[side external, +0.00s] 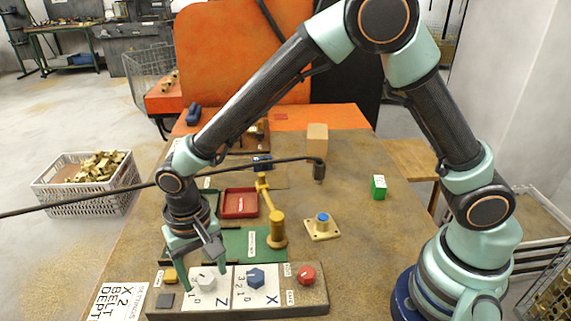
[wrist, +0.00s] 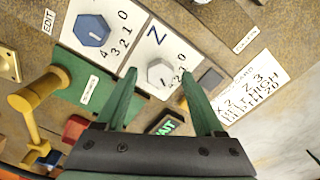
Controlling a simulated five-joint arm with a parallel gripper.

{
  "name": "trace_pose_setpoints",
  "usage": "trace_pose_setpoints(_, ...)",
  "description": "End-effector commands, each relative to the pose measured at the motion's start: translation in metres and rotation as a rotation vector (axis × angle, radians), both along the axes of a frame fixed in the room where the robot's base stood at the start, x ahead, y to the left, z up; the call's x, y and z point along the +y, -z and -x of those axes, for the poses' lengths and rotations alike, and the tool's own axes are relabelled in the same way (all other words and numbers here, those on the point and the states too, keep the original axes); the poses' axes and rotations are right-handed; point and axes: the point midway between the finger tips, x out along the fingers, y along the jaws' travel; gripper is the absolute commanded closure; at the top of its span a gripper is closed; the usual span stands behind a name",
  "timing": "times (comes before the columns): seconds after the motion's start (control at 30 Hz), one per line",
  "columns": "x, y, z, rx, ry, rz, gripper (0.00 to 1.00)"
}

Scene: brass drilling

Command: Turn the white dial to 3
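The white dial (side external: 206,279) sits on the white Z panel (side external: 221,299) at the front of the control box. My gripper (side external: 204,281) is pointing down over the panel and is open. In the wrist view my gripper (wrist: 159,73) has one green finger on each side of the dial, with visible gaps, so it does not look closed on it.
A blue dial (side external: 255,277) on the X panel and a red button (side external: 306,274) are to the right. A yellow button (side external: 170,276) and a dark block (side external: 165,300) are at the left. A brass post (side external: 277,230) stands behind the box.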

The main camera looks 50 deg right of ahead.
Motion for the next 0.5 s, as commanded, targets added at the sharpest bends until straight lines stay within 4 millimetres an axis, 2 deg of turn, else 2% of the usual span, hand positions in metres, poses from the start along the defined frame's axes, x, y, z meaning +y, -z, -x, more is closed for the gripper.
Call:
trace_pose_setpoints(0.17,0.000,-0.003,0.000,0.000,0.000,0.000,0.30)
trace_pose_setpoints(0.27,0.000,-0.012,-0.001,-0.002,0.000,-0.001,0.30)
trace_pose_setpoints(0.5,0.001,-0.059,-0.001,-0.005,0.000,-0.004,0.30)
